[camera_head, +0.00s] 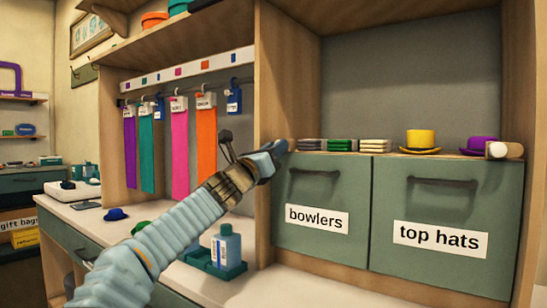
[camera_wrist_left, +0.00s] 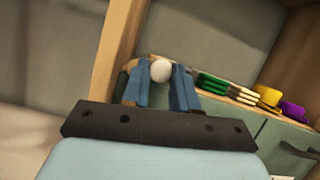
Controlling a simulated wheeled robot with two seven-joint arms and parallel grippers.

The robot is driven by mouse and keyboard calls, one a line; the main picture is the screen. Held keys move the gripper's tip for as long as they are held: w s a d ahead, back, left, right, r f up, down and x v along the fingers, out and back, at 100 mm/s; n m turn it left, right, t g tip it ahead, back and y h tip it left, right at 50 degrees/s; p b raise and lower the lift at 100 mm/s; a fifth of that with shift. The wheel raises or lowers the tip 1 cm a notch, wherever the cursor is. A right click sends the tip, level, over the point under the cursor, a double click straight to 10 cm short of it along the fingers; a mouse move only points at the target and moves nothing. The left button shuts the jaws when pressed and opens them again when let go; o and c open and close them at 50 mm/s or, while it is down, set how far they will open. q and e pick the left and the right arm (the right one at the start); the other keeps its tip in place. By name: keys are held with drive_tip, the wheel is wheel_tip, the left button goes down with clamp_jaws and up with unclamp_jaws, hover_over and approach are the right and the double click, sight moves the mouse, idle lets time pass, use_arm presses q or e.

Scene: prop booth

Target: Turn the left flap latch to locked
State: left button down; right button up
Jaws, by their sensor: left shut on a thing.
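The left flap latch shows in the left wrist view as a pale round knob (camera_wrist_left: 160,71) with a bit of wood behind it. It sits at the upper left corner of the green flap labelled "bowlers" (camera_head: 345,192). My left gripper (camera_head: 279,147) reaches this corner and hides most of the latch in the head view. In the left wrist view its two blue fingers (camera_wrist_left: 159,88) are shut on the latch, one on each side of the knob. I cannot tell the latch's turn angle. The bowlers flap stands closed. My right gripper is out of view.
The "top hats" flap (camera_head: 475,210) is closed, with a similar pale knob (camera_head: 497,150) at its upper right. Stacked items (camera_head: 342,145), a yellow hat (camera_head: 420,138) and a purple hat (camera_head: 480,145) stand on the ledge above. Blue bottles (camera_head: 226,247) stand below my left arm.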

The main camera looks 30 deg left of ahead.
use_arm(q)
drive_tip(key=shift+d+r+n+g+y+b, duration=0.25)
drive_tip(key=shift+n+g+y, duration=0.75)
drive_tip(key=shift+n, duration=2.1)
drive_tip(key=shift+n+g+y+b, duration=0.45)
drive_tip(key=shift+n+y, duration=1.1)
drive_tip(key=shift+n, duration=1.55)
drive_tip(key=shift+d+r+n+g+y+b, duration=0.15)
drive_tip(key=shift+n+g+y+b, duration=0.35)
drive_tip(key=shift+n+y, duration=1.7)
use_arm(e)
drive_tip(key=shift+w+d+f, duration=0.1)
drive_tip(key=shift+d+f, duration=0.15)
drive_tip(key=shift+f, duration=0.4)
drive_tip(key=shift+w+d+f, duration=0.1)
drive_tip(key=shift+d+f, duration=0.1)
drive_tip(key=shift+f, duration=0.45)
use_arm(q)
drive_tip(key=shift+n+g+h, duration=0.25)
drive_tip(key=shift+n+h, duration=0.7)
drive_tip(key=shift+n, duration=0.15)
drive_tip(key=c, duration=0.9)
unclamp_jaws()
drive_tip(key=shift+f, duration=0.1)
drive_tip(key=shift+s, duration=0.15)
